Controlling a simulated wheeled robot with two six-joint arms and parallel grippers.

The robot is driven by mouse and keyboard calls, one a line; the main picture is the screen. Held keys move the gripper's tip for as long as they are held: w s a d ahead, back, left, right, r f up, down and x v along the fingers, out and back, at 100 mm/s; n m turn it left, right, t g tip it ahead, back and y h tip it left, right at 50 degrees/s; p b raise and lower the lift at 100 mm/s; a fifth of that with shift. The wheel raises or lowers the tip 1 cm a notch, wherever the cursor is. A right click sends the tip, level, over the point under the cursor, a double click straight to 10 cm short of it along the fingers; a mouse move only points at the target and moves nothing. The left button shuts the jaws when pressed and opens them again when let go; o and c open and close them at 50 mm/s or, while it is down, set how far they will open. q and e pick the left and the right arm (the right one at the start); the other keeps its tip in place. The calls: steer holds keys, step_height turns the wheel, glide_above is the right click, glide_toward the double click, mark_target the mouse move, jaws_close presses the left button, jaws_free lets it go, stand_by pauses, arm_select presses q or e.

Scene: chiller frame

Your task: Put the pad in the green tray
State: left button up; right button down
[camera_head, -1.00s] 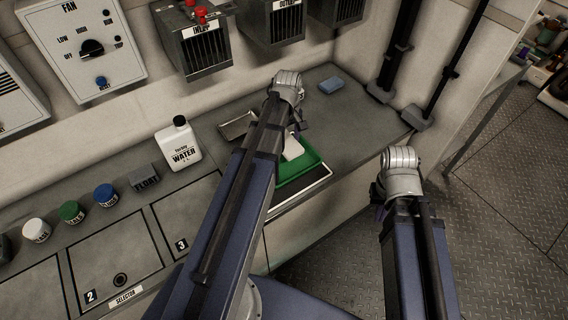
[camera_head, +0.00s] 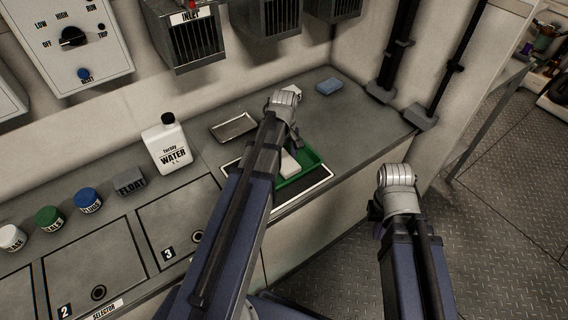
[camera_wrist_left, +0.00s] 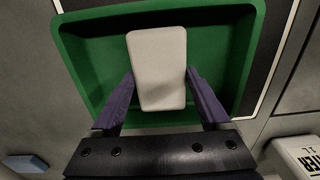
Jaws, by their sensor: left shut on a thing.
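The white pad (camera_head: 290,165) shows in the head view against the green tray (camera_head: 312,160), partly hidden by my left gripper (camera_head: 294,143). In the left wrist view, the pad (camera_wrist_left: 157,60) is between the two purple fingers of my left gripper (camera_wrist_left: 158,92), which is shut on its sides. The pad is within the outline of the green tray (camera_wrist_left: 85,65). I cannot tell whether it touches the tray floor. My right gripper (camera_head: 378,208) is at the counter's front right, its fingers mostly hidden behind its wrist.
A water bottle (camera_head: 167,146) and a shallow metal tray (camera_head: 233,126) stand left of the green tray. A blue block (camera_head: 329,87) lies at the back right. The counter's right end is clear.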

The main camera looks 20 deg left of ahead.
mark_target(284, 160)
arm_select(q)
steer(key=shift+f, duration=0.25)
arm_select(e)
steer(key=shift+f, duration=0.25)
arm_select(q)
steer(key=shift+f, duration=0.2)
steer(key=o, duration=1)
steer(key=shift+o, duration=0.2)
arm_select(e)
steer(key=shift+f, duration=0.15)
arm_select(q)
steer(key=shift+r, duration=0.2)
step_height(284, 160, up, 12)
steer(key=p, duration=1.2)
steer(key=s+d+m, duration=0.6)
steer(key=d+m, duration=0.1)
steer(key=d, duration=0.3)
steer(key=s+d+m+y, duration=0.1)
steer(key=s+d+m, duration=0.6)
steer(key=d, duration=0.4)
steer(key=shift+s+d+m, duration=0.25)
steer(key=shift+d+m, duration=0.05)
steer(key=shift+m, duration=0.5)
arm_select(e)
step_height(284, 160, up, 12)
